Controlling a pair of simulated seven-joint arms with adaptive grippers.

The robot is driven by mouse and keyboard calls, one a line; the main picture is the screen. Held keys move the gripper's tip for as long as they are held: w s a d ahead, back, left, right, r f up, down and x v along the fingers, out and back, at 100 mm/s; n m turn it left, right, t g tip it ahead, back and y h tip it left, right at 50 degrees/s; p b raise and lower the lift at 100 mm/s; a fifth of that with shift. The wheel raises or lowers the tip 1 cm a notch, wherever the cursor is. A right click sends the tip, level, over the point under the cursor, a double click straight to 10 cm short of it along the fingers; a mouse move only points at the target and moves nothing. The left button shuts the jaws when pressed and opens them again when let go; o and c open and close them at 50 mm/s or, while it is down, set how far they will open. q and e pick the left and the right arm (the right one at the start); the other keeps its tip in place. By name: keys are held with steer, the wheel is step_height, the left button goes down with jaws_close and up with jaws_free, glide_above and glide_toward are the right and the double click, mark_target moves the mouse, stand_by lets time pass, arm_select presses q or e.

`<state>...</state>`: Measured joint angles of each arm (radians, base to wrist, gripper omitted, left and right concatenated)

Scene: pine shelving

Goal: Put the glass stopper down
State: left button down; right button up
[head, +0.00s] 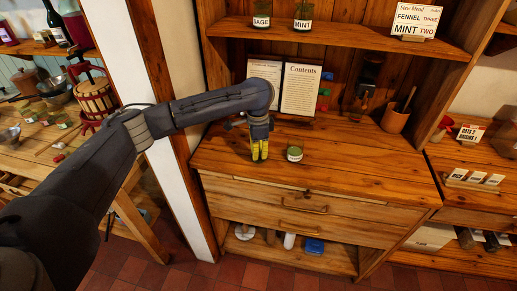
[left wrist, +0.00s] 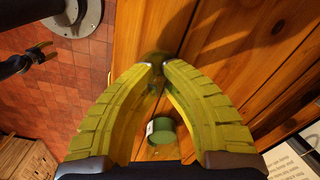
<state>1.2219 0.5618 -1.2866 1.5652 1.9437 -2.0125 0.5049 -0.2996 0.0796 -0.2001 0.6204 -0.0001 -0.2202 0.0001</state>
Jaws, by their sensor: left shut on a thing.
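My left gripper (head: 260,158) has its yellow fingers pointing down, low over the front left of the wooden cabinet top (head: 350,150). In the left wrist view its fingertips (left wrist: 157,64) are closed together on the glass stopper (left wrist: 158,56), a small clear thing mostly hidden between them. I cannot tell whether the stopper touches the wood. A small green-filled jar (head: 294,154) stands just right of the gripper; it also shows between the fingers in the left wrist view (left wrist: 163,131). My right gripper (left wrist: 41,52) appears small over the floor, fingers apart and empty.
Two framed text cards (head: 301,90) stand behind the gripper. A brown pot with a utensil (head: 396,117) stands at the right back. Labelled jars (head: 303,17) and a sign (head: 415,18) are on the shelf above. The middle and front right of the top are clear.

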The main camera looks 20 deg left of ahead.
arm_select(q)
steer(key=shift+f, duration=0.1)
stand_by(0.3)
steer(key=c, duration=1.5)
jaws_free()
steer(key=shift+r, duration=2.85)
